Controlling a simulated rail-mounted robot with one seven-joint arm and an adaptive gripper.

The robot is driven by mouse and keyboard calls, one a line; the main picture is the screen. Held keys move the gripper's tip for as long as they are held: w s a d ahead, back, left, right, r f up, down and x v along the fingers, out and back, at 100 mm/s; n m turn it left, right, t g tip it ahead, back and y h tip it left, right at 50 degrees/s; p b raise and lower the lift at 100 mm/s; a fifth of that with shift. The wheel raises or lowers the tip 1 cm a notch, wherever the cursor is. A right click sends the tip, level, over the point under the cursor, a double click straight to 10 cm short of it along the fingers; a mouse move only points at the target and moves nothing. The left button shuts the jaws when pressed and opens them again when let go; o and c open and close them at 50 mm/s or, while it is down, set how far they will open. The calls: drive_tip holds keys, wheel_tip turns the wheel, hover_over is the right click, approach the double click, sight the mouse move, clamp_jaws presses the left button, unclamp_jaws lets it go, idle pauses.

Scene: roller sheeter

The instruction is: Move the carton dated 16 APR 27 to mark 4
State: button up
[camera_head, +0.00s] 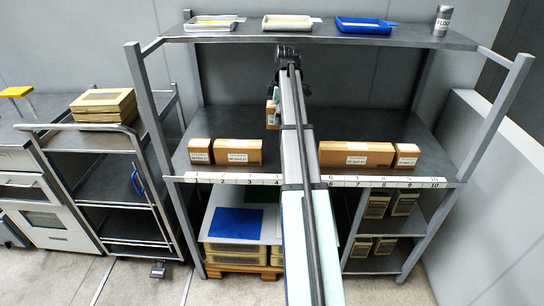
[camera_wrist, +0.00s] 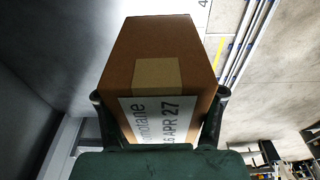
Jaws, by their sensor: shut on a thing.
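A brown carton (camera_wrist: 165,50) fills the middle of the wrist view. Its white label (camera_wrist: 160,118) reads "6 APR 27" at the visible end, with the first character cut off or hidden. My gripper (camera_wrist: 160,112) is shut on this carton, one finger at each side. In the head view the carton (camera_head: 271,112) shows just left of my arm, above the middle shelf, partly hidden by the arm. The number strip (camera_head: 235,179) runs along the shelf's front edge. Mark 4 (camera_head: 276,182) is just left of my arm, and the shelf there looks clear.
A small carton (camera_head: 200,151) and a long carton (camera_head: 238,152) stand near marks 1 to 3. A long carton (camera_head: 356,154) and a small one (camera_head: 406,155) stand near marks 6 to 9. Trays (camera_head: 363,26) sit on the upper shelf (camera_head: 420,36) overhead.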

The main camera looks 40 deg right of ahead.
wheel_tip(320, 180, down, 17)
drive_tip(key=p, duration=0.3)
drive_tip(key=shift+a+f+p, duration=0.1)
drive_tip(key=shift+f+p, duration=0.1)
drive_tip(key=shift+p, duration=0.15)
drive_tip(key=shift+f, duration=0.1)
drive_tip(key=o, duration=1.3)
drive_tip(key=r+b, duration=0.1)
drive_tip(key=r, duration=0.7)
drive_tip(key=d+r+b, duration=0.1)
drive_tip(key=r, duration=0.3)
drive_tip(key=shift+s+b, duration=0.35)
drive_tip(key=shift+s, duration=0.05)
drive_tip(key=shift+s, duration=0.1)
